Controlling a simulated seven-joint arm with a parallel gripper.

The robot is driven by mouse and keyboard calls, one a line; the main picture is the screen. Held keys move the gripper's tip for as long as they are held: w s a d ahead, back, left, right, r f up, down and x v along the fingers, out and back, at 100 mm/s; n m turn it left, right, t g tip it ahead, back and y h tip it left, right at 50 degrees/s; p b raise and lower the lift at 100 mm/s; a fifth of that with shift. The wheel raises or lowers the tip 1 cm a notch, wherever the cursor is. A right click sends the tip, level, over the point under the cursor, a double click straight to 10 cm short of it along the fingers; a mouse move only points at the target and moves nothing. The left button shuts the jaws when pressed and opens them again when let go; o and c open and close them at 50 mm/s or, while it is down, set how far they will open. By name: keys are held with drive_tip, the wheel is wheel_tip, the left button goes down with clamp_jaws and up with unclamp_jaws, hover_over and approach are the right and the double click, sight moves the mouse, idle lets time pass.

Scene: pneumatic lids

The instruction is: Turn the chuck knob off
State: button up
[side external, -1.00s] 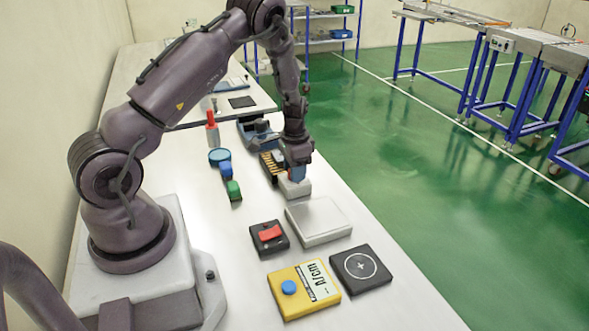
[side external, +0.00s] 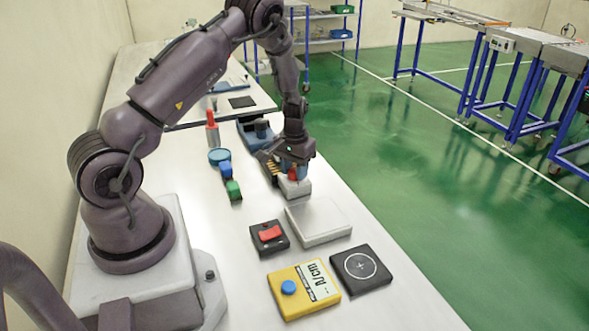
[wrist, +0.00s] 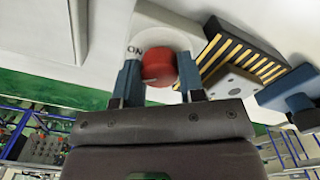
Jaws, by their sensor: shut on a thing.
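The chuck knob (wrist: 155,65) is red and round and sits on a white block (side external: 297,190); it also shows in the side view (side external: 293,176). The letters "ON" (wrist: 135,50) are printed on the white face beside the knob in the wrist view. My gripper (wrist: 157,78) has its two blue fingers on either side of the knob and is shut on it. In the side view my gripper (side external: 293,170) is low over the white block, hiding part of the knob.
A pale plate (side external: 318,222), red rocker switch box (side external: 269,237), yellow meter (side external: 304,288) and black pad (side external: 361,268) lie nearer. Blue and green pieces (side external: 233,190) stand left.

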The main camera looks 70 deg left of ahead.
sight(294, 170)
drive_tip(key=n, duration=0.5)
drive_tip(key=shift+n, duration=0.3)
drive_tip(key=n, duration=0.5)
drive_tip(key=shift+n, duration=0.3)
drive_tip(key=o, duration=0.9)
drive_tip(key=shift+r, duration=0.1)
wheel_tip(294, 170, up, 13)
drive_tip(key=shift+f, duration=0.1)
